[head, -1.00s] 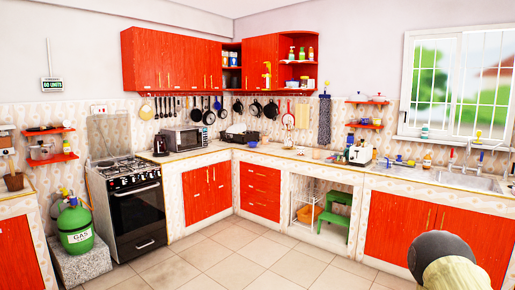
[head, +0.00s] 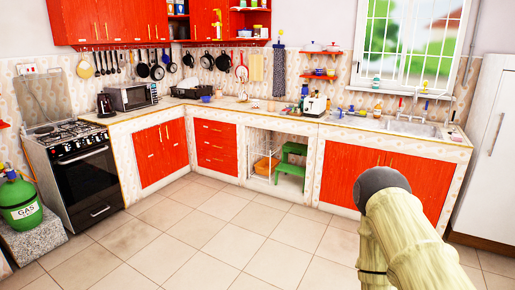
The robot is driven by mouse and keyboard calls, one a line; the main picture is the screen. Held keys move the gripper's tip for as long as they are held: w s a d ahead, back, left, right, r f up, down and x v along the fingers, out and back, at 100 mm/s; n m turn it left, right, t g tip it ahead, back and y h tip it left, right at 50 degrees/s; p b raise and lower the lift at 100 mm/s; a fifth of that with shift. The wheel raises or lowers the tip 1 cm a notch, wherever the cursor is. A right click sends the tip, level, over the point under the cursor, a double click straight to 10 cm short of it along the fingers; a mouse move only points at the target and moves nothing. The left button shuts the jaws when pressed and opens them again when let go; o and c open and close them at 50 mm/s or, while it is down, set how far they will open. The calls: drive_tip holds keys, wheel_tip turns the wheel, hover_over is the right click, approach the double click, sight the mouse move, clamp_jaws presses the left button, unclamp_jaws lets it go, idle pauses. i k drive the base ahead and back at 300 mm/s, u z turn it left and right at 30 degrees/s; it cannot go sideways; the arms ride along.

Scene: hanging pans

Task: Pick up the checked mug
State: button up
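I cannot make out a checked mug; the items on the worktop are too small to tell one from another. Part of my arm (head: 400,235) rises at the lower right of the head view, pale yellow with a dark rounded joint at its top. My gripper does not show. The counter (head: 280,118) runs along the back wall and turns along the left, with small items spread on it. A blue bowl (head: 206,98) stands near the corner, and small coloured things (head: 362,111) lie left of the sink.
A stove (head: 82,175) and green gas cylinder (head: 20,203) stand at the left. A microwave (head: 133,96), toaster (head: 315,105) and sink (head: 408,126) are along the counter. Pans hang on the wall. A white fridge (head: 487,150) stands right. The tiled floor (head: 205,240) is clear.

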sight(255, 103)
drive_tip(key=i, duration=1.7)
drive_tip(key=u, duration=0.2)
drive_tip(key=i, duration=2)
drive_tip(key=u, duration=0.35)
drive_tip(key=i, duration=1.7)
drive_tip(key=u, duration=0.15)
